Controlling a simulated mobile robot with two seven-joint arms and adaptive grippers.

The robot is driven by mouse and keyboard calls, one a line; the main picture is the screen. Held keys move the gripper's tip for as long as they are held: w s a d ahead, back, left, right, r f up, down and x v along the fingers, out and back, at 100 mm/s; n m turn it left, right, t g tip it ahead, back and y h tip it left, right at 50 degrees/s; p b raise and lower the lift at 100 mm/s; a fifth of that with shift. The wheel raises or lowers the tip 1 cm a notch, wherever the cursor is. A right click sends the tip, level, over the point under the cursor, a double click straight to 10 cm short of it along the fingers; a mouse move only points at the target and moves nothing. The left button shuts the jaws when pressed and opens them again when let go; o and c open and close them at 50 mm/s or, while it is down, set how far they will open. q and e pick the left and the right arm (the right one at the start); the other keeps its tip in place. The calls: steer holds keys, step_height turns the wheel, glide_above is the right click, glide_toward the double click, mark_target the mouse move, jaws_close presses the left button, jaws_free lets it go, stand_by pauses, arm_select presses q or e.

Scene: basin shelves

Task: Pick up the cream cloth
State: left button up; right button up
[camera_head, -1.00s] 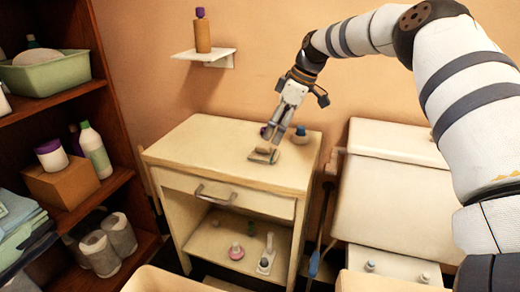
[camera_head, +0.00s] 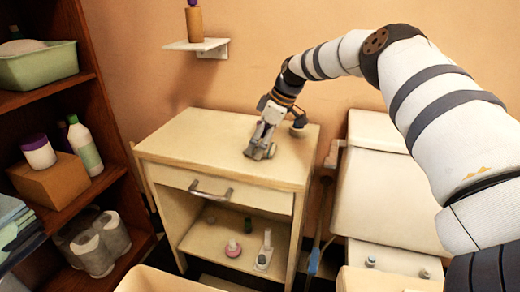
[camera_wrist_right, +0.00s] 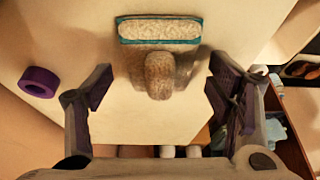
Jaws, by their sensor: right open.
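My right gripper (camera_head: 261,150) is over the top of the cream cabinet (camera_head: 185,147), pointing down. In the right wrist view its fingers (camera_wrist_right: 159,88) are wide apart. A rounded brownish-beige object (camera_wrist_right: 159,76) lies between them, clear of both. Just beyond it is a flat rectangular piece with a cream textured middle and a teal border (camera_wrist_right: 160,29). I cannot tell for sure which of these is the cream cloth, or whether they touch. In the head view the gripper mostly hides them. My left gripper is not in view.
A purple ring-shaped object (camera_wrist_right: 38,82) lies left of the fingers in the wrist view. A small wall shelf (camera_head: 197,45) holds a brown bottle (camera_head: 194,24). A dark wooden shelf unit (camera_head: 100,190) stands left. A white unit (camera_head: 385,190) stands right of the cabinet.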

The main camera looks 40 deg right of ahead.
mark_target(261, 139)
steer(key=shift+r, duration=0.1)
steer(key=c, duration=1.2)
step_height(261, 139, up, 10)
steer(key=shift+r+p, duration=0.1)
steer(key=shift+p, duration=0.25)
steer(key=o, duration=0.5)
steer(key=shift+c, duration=0.2)
steer(key=c, duration=0.4)
steer(key=shift+o, duration=0.2)
steer(key=shift+a, duration=0.1)
